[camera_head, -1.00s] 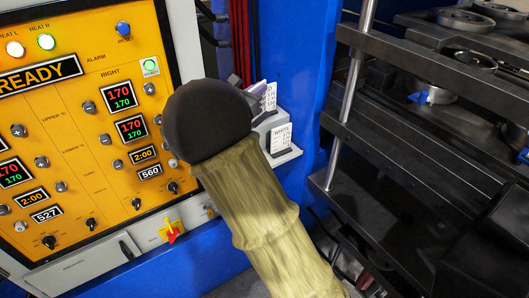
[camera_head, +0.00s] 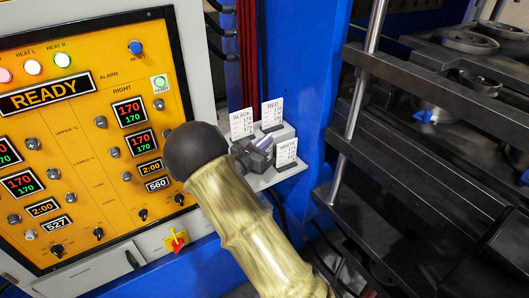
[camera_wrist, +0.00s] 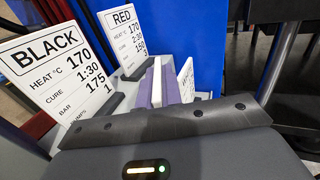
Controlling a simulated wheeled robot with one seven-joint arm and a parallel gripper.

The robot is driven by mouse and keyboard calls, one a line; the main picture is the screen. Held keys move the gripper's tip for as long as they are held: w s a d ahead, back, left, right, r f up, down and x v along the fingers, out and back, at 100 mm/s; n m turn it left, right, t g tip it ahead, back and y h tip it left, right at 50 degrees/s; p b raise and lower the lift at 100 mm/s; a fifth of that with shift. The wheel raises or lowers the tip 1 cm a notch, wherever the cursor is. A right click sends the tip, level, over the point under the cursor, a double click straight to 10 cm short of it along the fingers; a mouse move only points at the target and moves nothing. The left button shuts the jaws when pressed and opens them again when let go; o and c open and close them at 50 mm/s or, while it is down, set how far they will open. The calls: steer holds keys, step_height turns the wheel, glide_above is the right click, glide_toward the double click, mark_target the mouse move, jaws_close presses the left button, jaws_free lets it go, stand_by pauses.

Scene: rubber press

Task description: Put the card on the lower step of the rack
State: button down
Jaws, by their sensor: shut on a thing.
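My gripper (camera_head: 262,146) is over the small grey rack, among its standing cards. In the wrist view its lilac pads (camera_wrist: 171,84) are shut on a thin white card (camera_wrist: 157,80), seen edge-on, so its print cannot be read. The rack's lower step (camera_head: 289,175) juts out at the front right. A WHITE card (camera_head: 286,151) stands there, close to the right of my gripper. A RED card (camera_head: 272,113) stands behind on the upper part, and a BLACK card (camera_head: 242,122) stands to the left. Whether the held card touches the step is hidden.
The orange control panel (camera_head: 95,130) stands left of the rack, with a red-and-yellow switch (camera_head: 175,240) below. A blue column (camera_head: 310,90) is behind the rack. The dark press with its steel rod (camera_head: 357,100) is on the right. The neighbouring cards leave little room.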

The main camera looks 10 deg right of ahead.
steer(key=shift+f+p, duration=0.55)
steer(key=shift+f, duration=1.6)
steer(key=shift+f, duration=0.1)
steer(key=c, duration=1.6)
jaws_free()
steer(key=shift+o, duration=0.2)
steer(key=shift+s+a+b, duration=0.25)
steer(key=shift+a+b, duration=0.05)
steer(key=shift+a, duration=0.15)
steer(key=b+v, duration=0.2)
steer(key=v, duration=0.9)
steer(key=shift+s+b, duration=0.15)
steer(key=shift+b, duration=0.15)
